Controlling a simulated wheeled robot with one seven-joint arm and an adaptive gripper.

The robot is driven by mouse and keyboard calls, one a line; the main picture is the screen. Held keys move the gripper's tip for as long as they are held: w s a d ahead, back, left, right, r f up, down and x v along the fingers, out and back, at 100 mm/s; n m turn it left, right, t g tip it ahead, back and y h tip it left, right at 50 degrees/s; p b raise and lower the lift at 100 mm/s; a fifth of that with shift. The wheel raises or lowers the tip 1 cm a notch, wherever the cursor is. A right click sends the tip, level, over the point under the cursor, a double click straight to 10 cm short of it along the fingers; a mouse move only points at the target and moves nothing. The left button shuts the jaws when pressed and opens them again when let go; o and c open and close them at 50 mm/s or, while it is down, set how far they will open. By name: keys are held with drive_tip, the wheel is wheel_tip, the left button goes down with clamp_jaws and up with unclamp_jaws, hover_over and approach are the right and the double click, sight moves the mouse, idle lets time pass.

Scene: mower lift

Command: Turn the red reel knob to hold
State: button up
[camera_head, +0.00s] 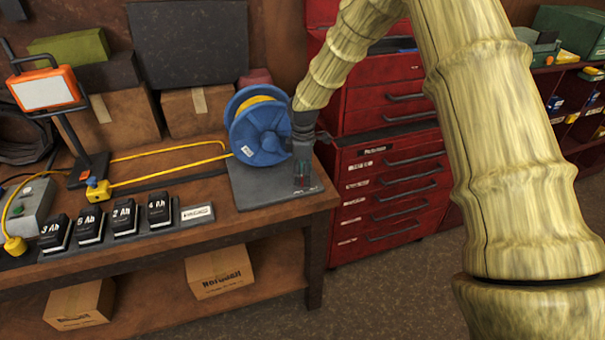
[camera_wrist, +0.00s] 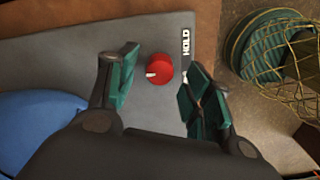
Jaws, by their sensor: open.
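The red reel knob (camera_wrist: 159,69) sits on a grey plate (camera_wrist: 70,55) in the wrist view. Its white mark lies at the knob's lower left side, pointing away from the white HOLD label (camera_wrist: 187,45) to its right. My gripper (camera_wrist: 160,88) is open, with one green-padded finger on each side of the knob, apart from it. The blue reel (camera_head: 257,130) with yellow cable stands on the same plate in the head view. My gripper (camera_head: 303,178) is over the plate's right part there, and hides the knob.
The workbench (camera_head: 200,232) carries several black battery packs (camera_head: 125,219) left of the reel, and a yellow cable (camera_head: 165,175). A red drawer cabinet (camera_head: 390,190) stands close on the right. A green round object with a wire cage (camera_wrist: 275,50) lies beyond the bench edge.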

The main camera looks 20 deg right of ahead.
drive_tip(key=shift+s+f, duration=0.1)
drive_tip(key=shift+f, duration=0.25)
drive_tip(key=shift+w+f, duration=0.2)
drive_tip(key=shift+f, duration=0.4)
drive_tip(key=shift+s+r, duration=0.1)
drive_tip(key=shift+r, duration=0.05)
drive_tip(key=c, duration=1.1)
drive_tip(key=shift+o, duration=0.2)
